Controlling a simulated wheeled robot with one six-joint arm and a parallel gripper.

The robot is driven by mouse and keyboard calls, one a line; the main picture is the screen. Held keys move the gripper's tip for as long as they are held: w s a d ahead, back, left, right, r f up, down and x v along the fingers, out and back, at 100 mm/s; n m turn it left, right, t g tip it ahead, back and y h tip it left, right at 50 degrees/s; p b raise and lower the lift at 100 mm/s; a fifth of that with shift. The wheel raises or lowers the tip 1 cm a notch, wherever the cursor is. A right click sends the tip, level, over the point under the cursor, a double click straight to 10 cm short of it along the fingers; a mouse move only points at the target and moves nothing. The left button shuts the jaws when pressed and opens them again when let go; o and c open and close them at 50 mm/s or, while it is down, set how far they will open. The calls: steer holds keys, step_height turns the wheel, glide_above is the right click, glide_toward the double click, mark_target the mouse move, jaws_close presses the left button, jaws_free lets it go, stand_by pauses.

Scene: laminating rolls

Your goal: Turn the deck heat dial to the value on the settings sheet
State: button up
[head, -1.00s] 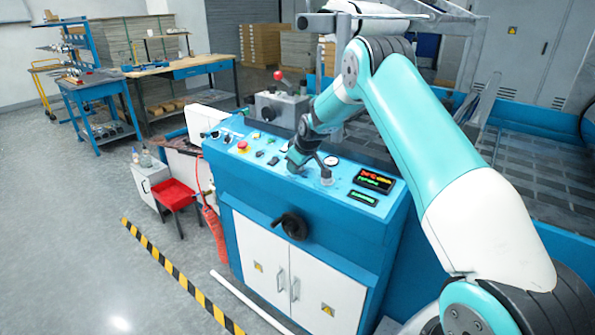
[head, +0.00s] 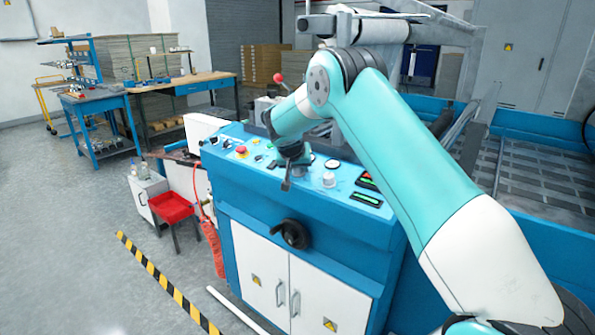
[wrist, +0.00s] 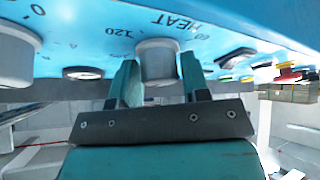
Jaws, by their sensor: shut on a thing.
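The heat dial (wrist: 157,52) is a pale grey round knob under the blue panel, beside the word HEAT, in the wrist view. My gripper (wrist: 160,68) has one finger on each side of it and is shut on it. The printed 120 and 60 show near the dial; its pointer mark cannot be made out. In the head view my gripper (head: 291,168) is at the console top, and my arm and wrist largely hide the dial. I cannot make out a settings sheet in either view.
Another pale knob (head: 328,180) stands right of my gripper, close to lit displays (head: 366,199). A red button (head: 241,150) and small switches lie to the left. A black handwheel (head: 291,234) sticks out of the blue console's (head: 250,205) front. The floor at left is mostly clear.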

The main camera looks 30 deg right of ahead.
steer(key=m+g+h, duration=0.1)
steer(key=m, duration=0.2)
steer(key=shift+m, duration=0.4)
steer(key=shift+m+g+h+p, duration=0.65)
steer(key=shift+m+g, duration=0.35)
steer(key=shift+m, duration=1.1)
steer(key=o, duration=0.7)
steer(key=shift+o, duration=0.2)
steer(key=p+v, duration=0.2)
steer(key=v, duration=1.5)
steer(key=shift+w+a+r, duration=0.15)
steer(key=shift+w+a, duration=0.05)
